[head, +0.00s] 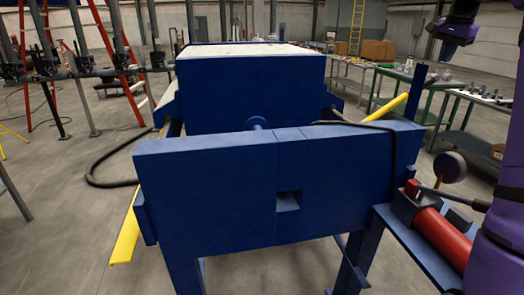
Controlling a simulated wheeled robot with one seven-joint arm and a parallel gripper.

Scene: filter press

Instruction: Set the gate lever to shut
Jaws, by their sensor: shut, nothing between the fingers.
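No part is clearly marked as the gate lever. On the right side of the blue press (215,195), a dark grey rod (455,197) runs rightward from near a small red block (411,187). It looks lever-like, but I cannot tell its setting. A red cylinder (445,238) lies below it on a blue shelf. A round disc (453,167) on an orange stem stands behind the rod. My purple gripper (447,48) is at the upper right, above and apart from these parts. Its fingers show small and dark; it appears shut and empty.
A yellow bar (395,106) slants up at the press's right side, and a yellow strip (126,235) hangs at its left. A black hose (97,165) loops at the left. Benches with parts (478,97) stand behind at the right. Open floor (70,240) lies left.

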